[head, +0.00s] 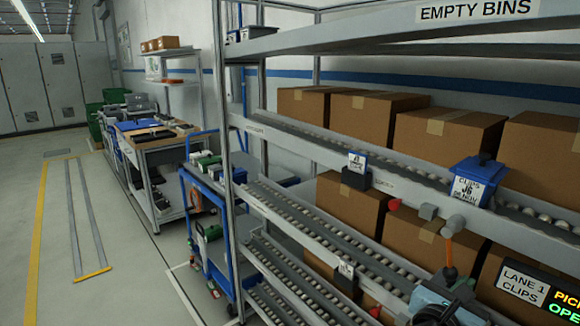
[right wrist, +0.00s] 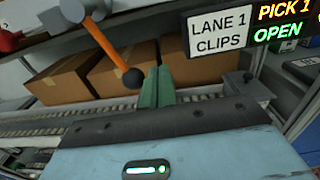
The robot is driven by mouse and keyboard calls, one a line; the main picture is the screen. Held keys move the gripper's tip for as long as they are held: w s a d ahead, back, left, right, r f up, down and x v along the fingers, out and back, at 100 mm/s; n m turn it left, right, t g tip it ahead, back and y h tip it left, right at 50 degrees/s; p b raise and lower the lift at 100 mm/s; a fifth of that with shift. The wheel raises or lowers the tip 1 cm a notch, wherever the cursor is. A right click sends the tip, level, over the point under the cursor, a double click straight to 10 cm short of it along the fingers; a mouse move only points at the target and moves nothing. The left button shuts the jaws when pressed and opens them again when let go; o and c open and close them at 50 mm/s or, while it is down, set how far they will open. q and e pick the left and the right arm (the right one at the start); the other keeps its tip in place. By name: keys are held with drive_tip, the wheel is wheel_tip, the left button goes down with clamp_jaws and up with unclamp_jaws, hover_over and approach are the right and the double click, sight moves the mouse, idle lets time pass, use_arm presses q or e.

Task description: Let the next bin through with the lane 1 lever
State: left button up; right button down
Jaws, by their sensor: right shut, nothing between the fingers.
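The lane 1 lever (head: 449,250) has an orange shaft hanging down from a grey pivot on the rack's front rail. In the right wrist view the lever (right wrist: 104,42) slants down to a black ball knob (right wrist: 133,77). My right gripper (right wrist: 157,86) is shut, its green fingers together and empty, just right of the knob. I cannot tell whether they touch. In the head view my right gripper (head: 447,285) is at the lever's lower end, partly hiding it. My left gripper is out of view.
A display (head: 540,293) reads LANE 1 CLIPS, PICK 1 and OPEN, close right of my gripper. Left of the lever are a red knob (head: 394,204) and a dark block with a label (head: 356,175). Cardboard boxes (head: 455,138) stand behind the lanes. The floor at left is open.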

drive_tip(key=shift+w+a+r, duration=0.1)
drive_tip(key=shift+w+a, duration=0.65)
drive_tip(key=shift+w, duration=0.15)
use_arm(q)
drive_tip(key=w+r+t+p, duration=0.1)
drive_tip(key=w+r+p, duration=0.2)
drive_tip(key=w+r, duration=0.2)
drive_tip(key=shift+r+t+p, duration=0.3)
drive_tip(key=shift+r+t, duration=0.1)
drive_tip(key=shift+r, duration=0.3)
use_arm(e)
drive_tip(key=s+a, duration=0.3)
drive_tip(key=a, duration=0.4)
drive_tip(key=shift+a, duration=0.4)
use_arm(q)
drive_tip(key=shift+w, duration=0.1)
use_arm(e)
drive_tip(key=shift+s, duration=0.1)
